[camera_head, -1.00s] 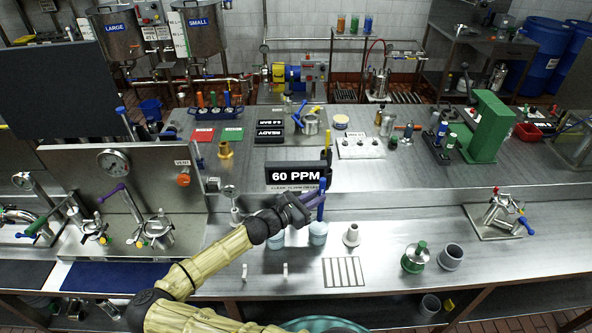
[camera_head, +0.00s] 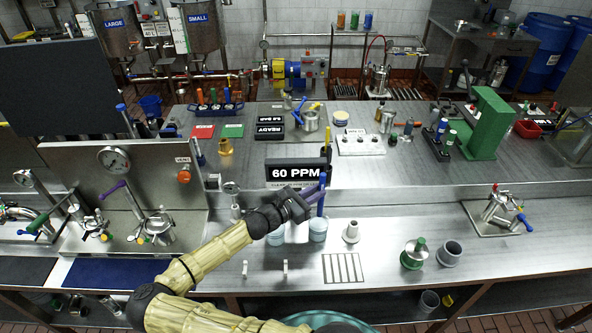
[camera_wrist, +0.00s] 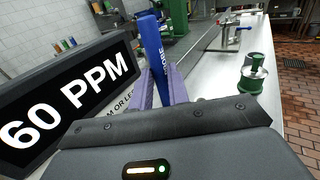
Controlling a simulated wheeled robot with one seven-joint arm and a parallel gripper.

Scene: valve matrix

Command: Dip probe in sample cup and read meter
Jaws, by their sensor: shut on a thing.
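The blue probe (camera_head: 321,195) stands upright between the purple fingers of my gripper (camera_head: 316,193). In the wrist view the blue probe (camera_wrist: 152,55) rises between both fingers, which are shut on it. Its lower end is over or in a pale blue sample cup (camera_head: 318,231); I cannot tell how deep it sits. A second pale cup (camera_head: 276,236) is to the left, partly hidden by my wrist. The meter (camera_head: 297,173) stands just behind and reads 60 PPM. The meter face (camera_wrist: 70,95) also fills the left of the wrist view.
A grey stepped fitting (camera_head: 351,232) and a slotted plate (camera_head: 343,268) are right of the cups. Two small hooks (camera_head: 285,267) are in front. The counter beyond the slotted plate has free room.

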